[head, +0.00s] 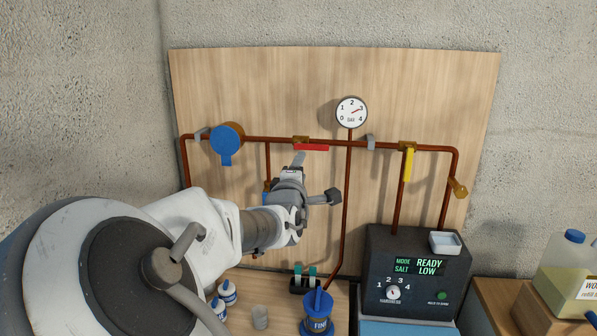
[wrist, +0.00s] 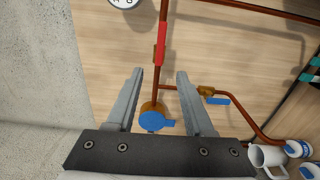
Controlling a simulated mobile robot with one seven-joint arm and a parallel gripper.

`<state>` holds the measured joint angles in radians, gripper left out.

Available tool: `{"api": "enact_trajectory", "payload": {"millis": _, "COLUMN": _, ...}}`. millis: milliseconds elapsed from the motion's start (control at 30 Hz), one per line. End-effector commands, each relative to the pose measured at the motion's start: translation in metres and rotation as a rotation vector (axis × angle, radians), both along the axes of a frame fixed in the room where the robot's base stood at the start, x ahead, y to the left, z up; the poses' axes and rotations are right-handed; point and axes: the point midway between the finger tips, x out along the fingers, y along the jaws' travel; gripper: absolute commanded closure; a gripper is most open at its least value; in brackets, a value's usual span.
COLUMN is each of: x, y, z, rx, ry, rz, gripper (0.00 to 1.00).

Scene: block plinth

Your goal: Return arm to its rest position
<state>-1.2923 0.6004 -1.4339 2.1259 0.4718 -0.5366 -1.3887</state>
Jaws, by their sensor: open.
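My gripper (head: 298,158) is in front of the wooden board in the head view, at the end of my arm that reaches in from the lower left. In the wrist view its two grey fingers (wrist: 159,75) stand apart with nothing held between them. The red lever (head: 311,148) lies level along the copper pipe, just above and beyond the gripper in the head view. It also shows past the fingertips in the wrist view (wrist: 161,43). The wrist view shows a round blue cap (wrist: 152,122) between the finger bases. I cannot tell whether the gripper touches anything.
The board (head: 430,85) carries a gauge (head: 351,112), a blue round fitting (head: 227,138) and a hanging yellow lever (head: 408,165). A concrete wall (head: 80,90) stands left.

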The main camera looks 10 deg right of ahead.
Motion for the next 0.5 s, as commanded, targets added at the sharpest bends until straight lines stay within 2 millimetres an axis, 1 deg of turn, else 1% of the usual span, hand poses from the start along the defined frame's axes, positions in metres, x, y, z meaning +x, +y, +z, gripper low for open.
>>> {"api": "enact_trajectory", "payload": {"millis": 200, "x": -0.0092, "y": 0.0034, "z": 0.0001, "rx": 0.001, "ry": 0.0, "rz": 0.0, "gripper": 0.47}}
{"api": "enact_trajectory", "payload": {"millis": 500, "x": -0.0099, "y": 0.0034, "z": 0.0, "rx": 0.002, "ry": -0.001, "rz": -0.001, "gripper": 0.47}}
